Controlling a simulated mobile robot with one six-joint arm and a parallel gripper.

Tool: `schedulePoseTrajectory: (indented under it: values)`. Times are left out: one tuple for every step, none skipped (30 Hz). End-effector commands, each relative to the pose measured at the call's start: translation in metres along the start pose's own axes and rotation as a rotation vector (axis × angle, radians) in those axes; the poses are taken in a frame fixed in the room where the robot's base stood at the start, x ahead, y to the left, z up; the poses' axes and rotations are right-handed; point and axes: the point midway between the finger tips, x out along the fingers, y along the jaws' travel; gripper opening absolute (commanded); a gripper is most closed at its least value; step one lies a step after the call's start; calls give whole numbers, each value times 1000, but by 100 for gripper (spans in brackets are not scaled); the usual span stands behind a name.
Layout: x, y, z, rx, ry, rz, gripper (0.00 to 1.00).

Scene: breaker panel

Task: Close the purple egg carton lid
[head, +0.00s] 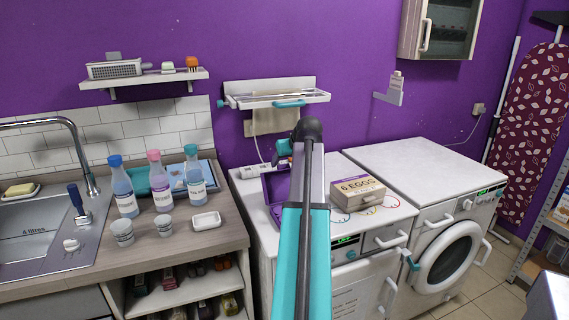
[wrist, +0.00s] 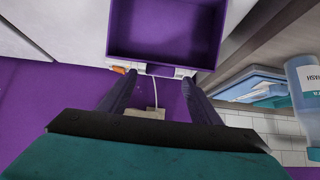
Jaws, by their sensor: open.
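The purple egg carton (head: 272,192) stands open on the white appliance top at the left, largely hidden behind my arm in the head view. In the wrist view, a hollow purple part of the carton (wrist: 165,28) shows at the top, with its empty inside facing me. I cannot tell for sure whether that part is the lid or the base. My gripper (wrist: 158,76) is open, its two dark fingers spread and pointing at the carton's near edge. Nothing is between the fingers. Whether the tips touch the carton is unclear.
A beige "6 EGGS" carton (head: 358,194) sits right of my arm. A rail shelf (head: 275,95) is on the purple wall behind. Bottles (head: 161,182) and cups stand on the counter at the left. The right appliance's top (head: 430,165) is clear.

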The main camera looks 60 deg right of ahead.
Motion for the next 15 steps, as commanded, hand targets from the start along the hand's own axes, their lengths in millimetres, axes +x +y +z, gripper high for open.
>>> schedulePoseTrajectory:
  values:
    - [6,0,0,0,-2,-1,58]
    - [9,0,0,0,-2,-1,58]
    - [12,0,0,0,-1,-1,58]
    - [14,0,-1,0,0,0,58]
    - [16,0,-1,0,0,0,58]
    - [18,0,0,0,0,0,58]
    - [19,0,0,0,0,0,58]
    - [20,0,0,0,0,0,58]
    - [21,0,0,0,0,0,58]
    - [21,0,0,0,0,0,58]
    - [21,0,0,0,0,0,58]
    - [21,0,0,0,0,0,58]
    - [21,0,0,0,0,0,58]
    - [21,0,0,0,0,0,58]
    - [21,0,0,0,0,0,58]
